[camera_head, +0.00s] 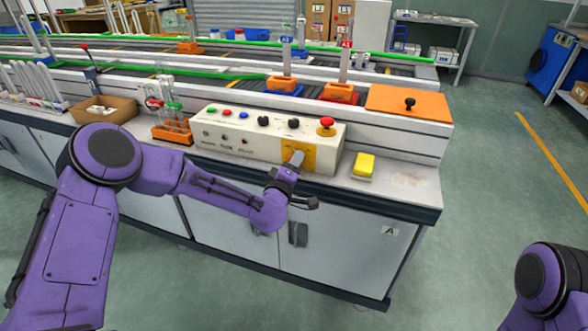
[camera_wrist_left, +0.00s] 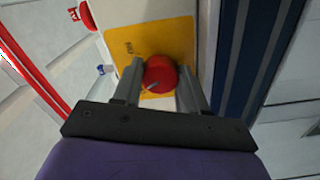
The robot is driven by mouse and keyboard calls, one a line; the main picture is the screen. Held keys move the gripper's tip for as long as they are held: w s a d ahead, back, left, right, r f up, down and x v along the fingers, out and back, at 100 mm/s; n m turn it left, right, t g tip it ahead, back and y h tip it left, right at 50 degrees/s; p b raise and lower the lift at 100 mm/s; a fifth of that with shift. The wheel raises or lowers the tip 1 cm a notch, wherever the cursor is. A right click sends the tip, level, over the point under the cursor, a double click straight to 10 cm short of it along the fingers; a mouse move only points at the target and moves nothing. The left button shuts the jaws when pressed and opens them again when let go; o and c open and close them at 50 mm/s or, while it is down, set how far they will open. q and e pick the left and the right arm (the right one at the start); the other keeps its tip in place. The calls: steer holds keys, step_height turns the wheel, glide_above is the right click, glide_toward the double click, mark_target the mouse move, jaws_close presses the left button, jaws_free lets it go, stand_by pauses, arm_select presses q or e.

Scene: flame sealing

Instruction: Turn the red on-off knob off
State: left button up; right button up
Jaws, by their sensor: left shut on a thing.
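The red on-off knob (camera_wrist_left: 159,75) sits on a yellow plate (camera_wrist_left: 122,42) and shows between my left gripper's fingers in the left wrist view. In the head view the yellow plate (camera_head: 312,155) is on the front face of the white control box (camera_head: 222,133), and the knob is hidden behind my gripper. My left gripper (camera_head: 294,160) reaches the plate from the front. In the wrist view its two fingers (camera_wrist_left: 160,85) are on either side of the knob, shut on it. My right gripper is out of view; only part of my right arm shows at the lower right.
A red mushroom button (camera_head: 326,124) and several coloured buttons top the box. A yellow block (camera_head: 363,165) lies right of it on the bench. An orange rack (camera_head: 172,131) with tubes stands left, beside a cardboard box (camera_head: 104,110). An orange lid (camera_head: 408,102) is behind.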

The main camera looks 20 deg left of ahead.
arm_select(q)
steer(key=shift+n+b, duration=0.85)
steer(key=shift+n, duration=1.05)
steer(key=o, duration=1.1)
steer(key=s, duration=1)
steer(key=shift+s+a, duration=0.2)
steer(key=shift+s, duration=0.1)
